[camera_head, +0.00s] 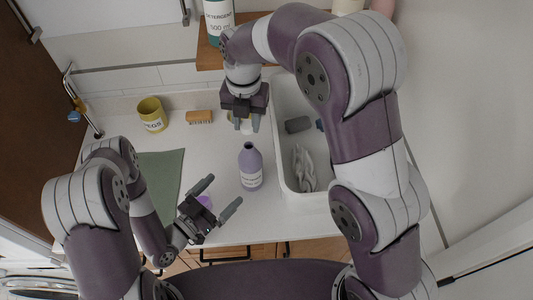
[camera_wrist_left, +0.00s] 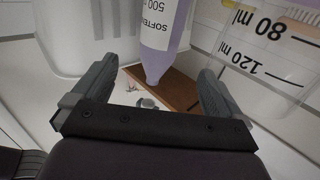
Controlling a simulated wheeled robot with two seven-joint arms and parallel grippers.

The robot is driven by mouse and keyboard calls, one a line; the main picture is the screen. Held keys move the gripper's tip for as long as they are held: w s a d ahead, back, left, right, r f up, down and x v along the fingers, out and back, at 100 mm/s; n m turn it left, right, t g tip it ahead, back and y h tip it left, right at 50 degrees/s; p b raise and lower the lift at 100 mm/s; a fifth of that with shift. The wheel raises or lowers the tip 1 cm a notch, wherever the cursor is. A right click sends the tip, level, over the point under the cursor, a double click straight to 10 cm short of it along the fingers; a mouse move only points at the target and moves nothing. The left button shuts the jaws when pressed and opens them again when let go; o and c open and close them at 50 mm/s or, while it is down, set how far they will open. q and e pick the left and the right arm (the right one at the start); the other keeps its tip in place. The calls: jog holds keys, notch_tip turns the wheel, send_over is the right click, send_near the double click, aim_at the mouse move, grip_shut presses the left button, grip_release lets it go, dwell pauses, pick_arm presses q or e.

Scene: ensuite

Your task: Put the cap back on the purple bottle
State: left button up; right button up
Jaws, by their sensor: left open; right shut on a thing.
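The purple bottle (camera_head: 250,170) stands upright on the white counter, left of the sink. In the left wrist view the same bottle (camera_wrist_left: 165,28) appears upside down beyond my left fingers. My left gripper (camera_head: 216,196) is open and empty, lower left of the bottle; its fingers also frame the left wrist view (camera_wrist_left: 150,100). My right gripper (camera_head: 242,120) is above the counter behind the bottle, shut on a small pale thing (camera_head: 233,118) mostly hidden by the jaws. I cannot tell its shape, or if it is the cap.
The white sink (camera_head: 284,174) holds a grey object and a pale cloth-like thing. A yellow pot (camera_head: 152,114), wooden brush (camera_head: 199,117) and green mat (camera_head: 160,180) are left.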

aim_at(250, 164)
jog(key=shift+w, duration=0.1)
pick_arm(q)
jog(key=shift+r, duration=0.1)
pick_arm(e)
jog(key=shift+r, duration=0.1)
jog(key=shift+s+a, duration=0.1)
jog(key=shift+s, duration=0.1)
pick_arm(q)
jog(key=x, duration=1.2)
pick_arm(e)
jog(key=shift+w, duration=0.1)
pick_arm(q)
jog(key=c, duration=1.5)
jog(key=shift+o, duration=0.2)
pick_arm(e)
jog(key=shift+f, duration=2.5)
jog(key=shift+f, duration=0.1)
jog(key=shift+f, duration=0.75)
